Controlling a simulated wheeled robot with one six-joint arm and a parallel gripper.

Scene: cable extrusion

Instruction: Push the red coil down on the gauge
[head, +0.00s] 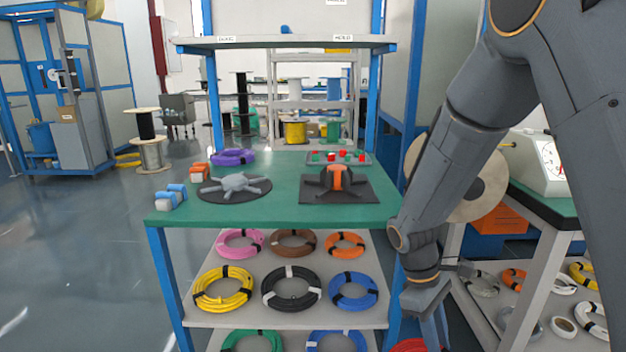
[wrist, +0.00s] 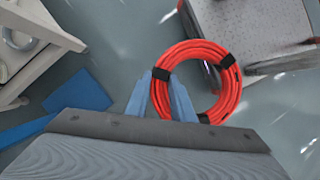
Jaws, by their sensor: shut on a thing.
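The red coil (wrist: 233,88) shows in the wrist view as a ring of cable with black bands. My gripper (wrist: 160,85) is shut on one side of it, with a blue-grey finger on either side of the ring near a band. In the head view my gripper (head: 432,325) is low at the right of the green table, and a piece of the red coil (head: 408,345) shows at the bottom edge. On the table are a grey armed fixture on a dark round plate (head: 212,190) and an orange-and-black fixture on a dark square plate (head: 375,193). I cannot tell which is the gauge.
The green table (head: 285,210) also bears a purple coil (head: 233,157), blue-and-white blocks (head: 172,196), an orange block (head: 200,172) and a tray (head: 318,158) of red and green pieces. Its lower shelves hold several coils. A bench with a white dial device (head: 540,165) stands right.

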